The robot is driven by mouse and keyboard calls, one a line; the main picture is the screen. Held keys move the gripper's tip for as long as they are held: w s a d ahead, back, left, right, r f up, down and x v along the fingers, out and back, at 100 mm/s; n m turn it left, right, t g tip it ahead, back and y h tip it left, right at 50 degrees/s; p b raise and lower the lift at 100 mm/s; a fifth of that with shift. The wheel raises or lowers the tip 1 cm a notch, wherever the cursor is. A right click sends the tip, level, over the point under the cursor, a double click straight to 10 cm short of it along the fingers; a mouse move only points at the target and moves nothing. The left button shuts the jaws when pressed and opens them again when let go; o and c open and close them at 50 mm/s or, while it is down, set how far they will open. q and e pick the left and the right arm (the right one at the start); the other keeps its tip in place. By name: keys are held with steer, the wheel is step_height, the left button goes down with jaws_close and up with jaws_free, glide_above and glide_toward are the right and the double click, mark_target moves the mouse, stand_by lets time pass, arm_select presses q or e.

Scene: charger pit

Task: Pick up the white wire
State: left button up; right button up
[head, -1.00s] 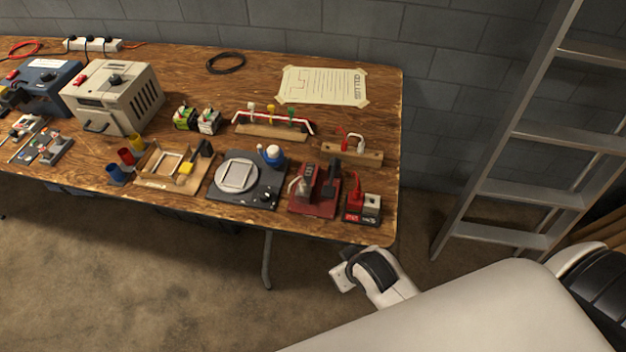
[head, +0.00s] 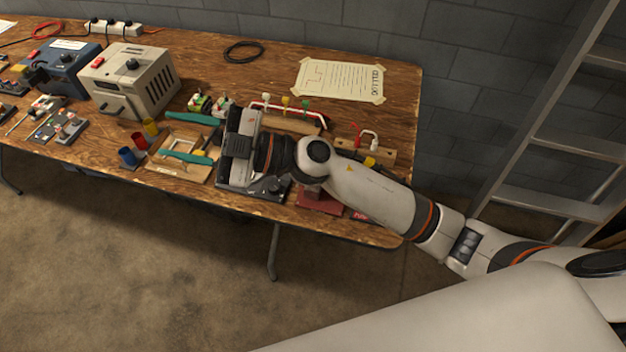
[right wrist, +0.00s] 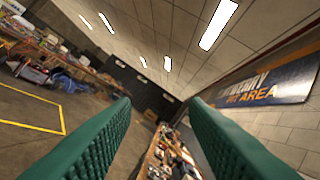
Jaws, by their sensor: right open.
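A wooden block (head: 384,152) stands at the back right of the bench, with a red wire (head: 356,129) and a white wire (head: 374,139) on it. The white wire is small and looped; my right arm passes in front of the block's lower part. My right gripper (head: 190,138) is open, its two teal fingers pointing left over the bench, well to the left of the white wire. Nothing shows between its fingers. In the right wrist view the open fingers (right wrist: 160,100) face the room, and the white wire cannot be made out. My left gripper is not in view.
A beige box (head: 128,78), colored cups (head: 138,142) and a rack with a red-and-white bar (head: 290,108) surround the gripper. A red stand (head: 318,200) is partly hidden under my arm. A paper sheet (head: 340,80) lies behind; a ladder (head: 545,150) stands right of the bench.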

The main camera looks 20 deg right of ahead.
step_height(320, 180, down, 11)
steer(key=s+d+n+g+h, duration=0.2)
steer(key=n+g+h, duration=0.4)
steer(key=g+h, duration=0.3)
steer(key=w+d+f+m+t+h, duration=0.1)
steer(key=w+d+m+h, duration=0.1)
steer(key=w+d+h, duration=0.5)
steer(key=w+d+f+m+t+h, duration=0.15)
steer(key=d+h, duration=0.25)
steer(key=d, duration=0.8)
steer(key=shift+m+h, duration=0.25)
steer(key=shift+h, duration=0.05)
steer(key=f, duration=0.4)
steer(key=f+p, duration=0.1)
steer(key=f, duration=0.1)
steer(key=shift+s+d, duration=0.1)
steer(key=shift+s, duration=0.15)
step_height(320, 180, down, 5)
steer(key=shift+r+p, duration=0.1)
steer(key=shift+p, duration=0.7)
steer(key=shift+f, duration=0.55)
jaws_close()
